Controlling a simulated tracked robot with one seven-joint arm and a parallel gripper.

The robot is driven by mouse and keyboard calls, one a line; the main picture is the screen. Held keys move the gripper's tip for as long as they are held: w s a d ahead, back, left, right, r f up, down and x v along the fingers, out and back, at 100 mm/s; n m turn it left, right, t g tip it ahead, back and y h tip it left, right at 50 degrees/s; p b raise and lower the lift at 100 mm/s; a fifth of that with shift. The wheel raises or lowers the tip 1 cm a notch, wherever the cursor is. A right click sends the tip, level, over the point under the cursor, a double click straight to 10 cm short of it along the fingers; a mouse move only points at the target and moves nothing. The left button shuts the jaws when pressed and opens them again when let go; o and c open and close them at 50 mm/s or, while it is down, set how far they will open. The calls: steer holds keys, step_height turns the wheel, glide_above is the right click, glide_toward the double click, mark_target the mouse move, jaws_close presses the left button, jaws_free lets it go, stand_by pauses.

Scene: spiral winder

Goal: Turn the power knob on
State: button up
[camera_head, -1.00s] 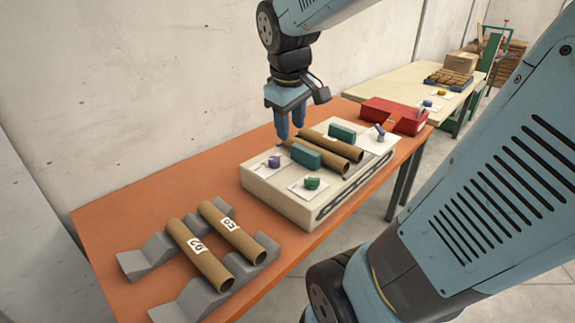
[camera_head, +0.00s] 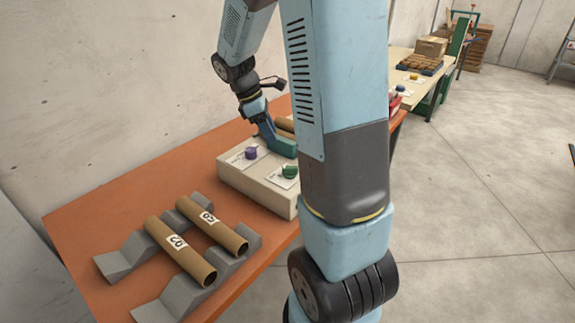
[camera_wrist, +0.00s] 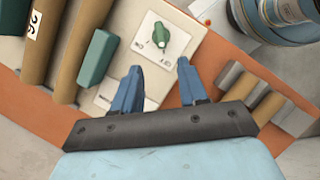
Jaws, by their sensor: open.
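A green knob (camera_head: 290,171) and a purple knob (camera_head: 251,152) stand on white label plates on top of the cream winder box (camera_head: 245,185). In the wrist view the green knob (camera_wrist: 160,36) lies beyond the fingertips, roughly in line with the gap between them. Small lettering flanks it, too small to read surely. I cannot tell from the labels which knob is the power knob. My gripper (camera_wrist: 159,72) is open and empty, its fingers apart from the knob. In the head view my gripper (camera_head: 268,131) is above the box, tilted, and my arm hides the box's right part.
A green block (camera_wrist: 97,58) and cardboard tubes (camera_wrist: 70,50) lie beside the green knob's plate. Two labelled tubes (camera_head: 180,250) rest on grey cradles (camera_head: 122,255) on the orange table (camera_head: 100,205). A second table stands behind. The floor at right is clear.

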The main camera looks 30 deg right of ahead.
mark_target(289, 167)
steer(key=x, duration=1.3)
steer(key=shift+s+f, duration=0.1)
steer(key=shift+f, duration=0.05)
jaws_close()
